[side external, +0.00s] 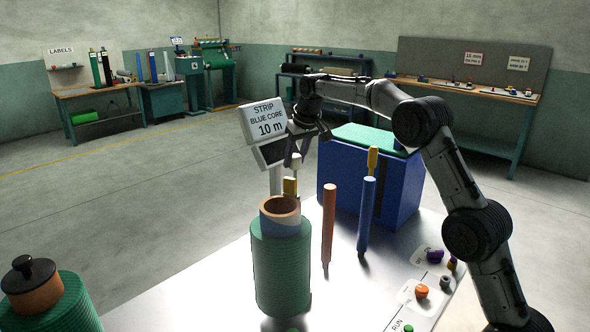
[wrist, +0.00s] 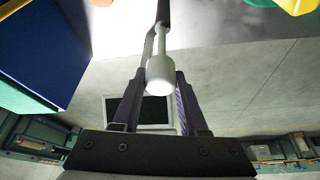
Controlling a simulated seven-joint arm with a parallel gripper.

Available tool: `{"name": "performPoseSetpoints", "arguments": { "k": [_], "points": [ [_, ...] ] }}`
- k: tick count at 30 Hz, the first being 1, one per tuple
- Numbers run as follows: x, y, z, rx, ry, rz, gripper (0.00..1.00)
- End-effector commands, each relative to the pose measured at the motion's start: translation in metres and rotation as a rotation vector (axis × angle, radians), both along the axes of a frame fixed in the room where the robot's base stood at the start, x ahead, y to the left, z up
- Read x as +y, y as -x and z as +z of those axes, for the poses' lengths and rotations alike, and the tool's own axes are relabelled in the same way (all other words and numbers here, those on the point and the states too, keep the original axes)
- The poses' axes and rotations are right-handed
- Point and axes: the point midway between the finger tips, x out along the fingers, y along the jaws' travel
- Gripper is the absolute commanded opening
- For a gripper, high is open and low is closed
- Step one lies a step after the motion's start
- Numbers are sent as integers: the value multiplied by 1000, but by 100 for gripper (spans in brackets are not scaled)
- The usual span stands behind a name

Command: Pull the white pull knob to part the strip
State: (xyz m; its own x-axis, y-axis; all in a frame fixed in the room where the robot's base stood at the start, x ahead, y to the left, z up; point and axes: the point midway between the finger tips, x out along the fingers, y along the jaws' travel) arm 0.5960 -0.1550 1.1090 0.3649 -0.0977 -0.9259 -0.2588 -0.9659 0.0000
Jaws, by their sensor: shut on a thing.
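The white pull knob (wrist: 160,76) is a pale rounded end on a stem, seen between my gripper's two fingers in the wrist view. My gripper (side external: 296,160) points down and is shut on the knob, beside the sign and behind the green roll in the side view. I cannot make out the strip as a separate piece. A sign (side external: 263,121) reads "STRIP BLUE CORE 10 m".
An orange post (side external: 329,222) and a blue post (side external: 366,217) stand right of the roll. Behind them is a blue box (side external: 335,172) with green on top. Another green roll (side external: 52,305) is at front left. Coloured knobs sit on a panel (side external: 410,297) at front right.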

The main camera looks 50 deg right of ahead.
Motion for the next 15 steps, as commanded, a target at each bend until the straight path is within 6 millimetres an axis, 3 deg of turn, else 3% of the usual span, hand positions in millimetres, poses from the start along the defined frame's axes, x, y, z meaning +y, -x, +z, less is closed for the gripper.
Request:
{"name": "performPoseSetpoints", "arguments": {
  "k": [8,9,13,15],
  "points": [
    [0,-1,8,-14,4,0,0],
    [0,-1,9,-15,4,0,46],
    [0,-1,8,-14,4,0,69],
    [0,-1,7,-11,3,0,74]
  ]
}}
